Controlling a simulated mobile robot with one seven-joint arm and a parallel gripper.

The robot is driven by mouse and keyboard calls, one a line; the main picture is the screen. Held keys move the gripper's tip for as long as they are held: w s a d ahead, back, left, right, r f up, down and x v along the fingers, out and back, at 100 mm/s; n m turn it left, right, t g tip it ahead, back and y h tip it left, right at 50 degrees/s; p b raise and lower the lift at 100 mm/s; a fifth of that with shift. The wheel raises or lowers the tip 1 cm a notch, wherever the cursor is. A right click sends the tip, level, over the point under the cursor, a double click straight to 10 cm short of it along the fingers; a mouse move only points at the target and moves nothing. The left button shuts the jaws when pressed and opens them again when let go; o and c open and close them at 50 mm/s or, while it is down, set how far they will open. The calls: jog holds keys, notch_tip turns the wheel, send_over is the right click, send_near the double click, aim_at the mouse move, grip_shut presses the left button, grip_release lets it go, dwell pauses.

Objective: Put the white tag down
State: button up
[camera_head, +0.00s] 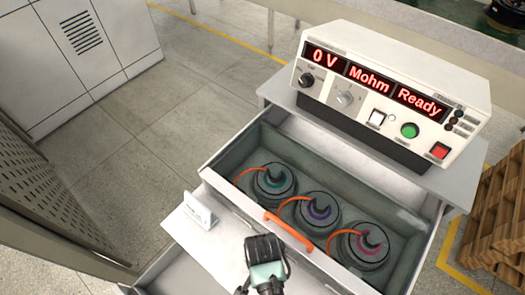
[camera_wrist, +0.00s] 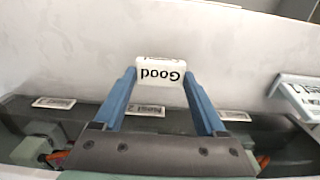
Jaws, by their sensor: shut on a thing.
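The white tag (camera_wrist: 161,70) carries the word "Good", upside down in the wrist view. My gripper (camera_wrist: 159,76) is shut on it, with a blue finger at each side. A pale surface lies behind the tag; I cannot tell whether the tag touches it. In the head view my gripper (camera_head: 265,250) is over the pale surface in front of the open drawer, and the tag is hidden there.
A small white sign (camera_head: 199,211) stands left of my gripper. The open drawer (camera_head: 222,160) holds three motors with orange cables (camera_head: 290,232). Small labels (camera_wrist: 145,110) sit along its edge. A tester (camera_head: 395,90) reading "0 V Mohm Ready" stands behind.

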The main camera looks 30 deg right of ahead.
jog(key=shift+f, duration=1.55)
jog(key=shift+f, duration=0.15)
jog(key=o, duration=1.3)
jog(key=shift+c, duration=0.2)
notch_tip(320, 180, up, 12)
jog(key=shift+p, duration=0.35)
